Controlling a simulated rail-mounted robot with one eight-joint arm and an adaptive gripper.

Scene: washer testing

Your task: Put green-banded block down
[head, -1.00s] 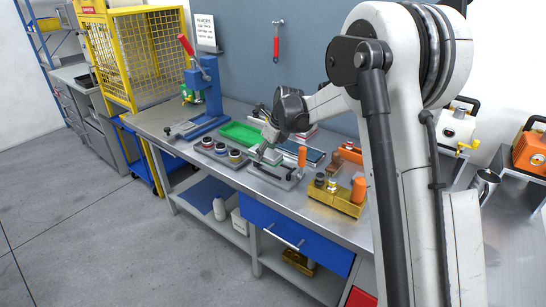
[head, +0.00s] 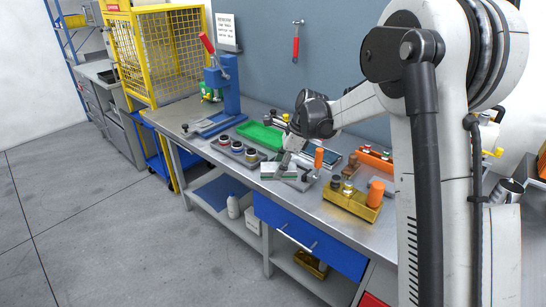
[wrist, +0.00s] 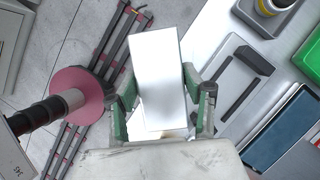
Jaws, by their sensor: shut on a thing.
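The white green-banded block (wrist: 158,75) lies between the two fingers of my gripper (wrist: 160,108) in the wrist view, its plain white face up toward the camera. My gripper is shut on it. In the head view my gripper (head: 287,160) is low by the bench's front edge, left of an orange upright handle (head: 319,157). White and green pieces show just below it, one of them a small block shape (head: 268,171). I cannot tell whether the held block touches the bench.
A grey fixture with ring parts (head: 237,150) stands to the left, a green tray (head: 262,135) behind. A yellow bin (head: 350,203) stands to the right. The blue press (head: 225,85) is farther left. The bench front edge is close. A pink disc (wrist: 82,95) shows left in the wrist view.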

